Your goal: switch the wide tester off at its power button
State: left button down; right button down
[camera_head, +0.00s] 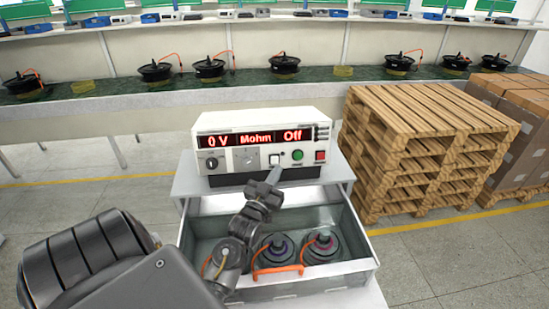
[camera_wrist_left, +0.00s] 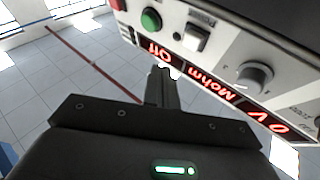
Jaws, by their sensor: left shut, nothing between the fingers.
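The left wrist view shows the white switch (camera_wrist_left: 196,38) and green button (camera_wrist_left: 151,20), seen upside down. My left gripper (camera_head: 276,174) is shut and empty, its tips just in front of the lower panel near the white switch. Contact cannot be told. My right gripper is out of view.
Below the tester, an open grey drawer (camera_head: 330,287) holds several hub motors with orange cables, under my left arm. Stacked wooden pallets (camera_head: 420,115) stand close on the right, with cartons (camera_head: 520,150) beyond. A long bench (camera_head: 120,102) with motors runs behind.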

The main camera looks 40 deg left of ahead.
pick_arm(q)
jog(key=shift+s+d+r, duration=0.2)
jog(key=shift+s+d, duration=0.2)
jog(key=shift+d, duration=0.1)
jog(key=s+d+r+p, duration=0.1)
jog(key=s+d+p, duration=0.2)
jog(key=s+d, duration=0.1)
jog(key=shift+s+d+r+p, duration=0.15)
jog(key=shift+d+r+p, duration=0.2)
jog(key=shift+d, duration=0.35)
jog(key=shift+a, duration=0.15)
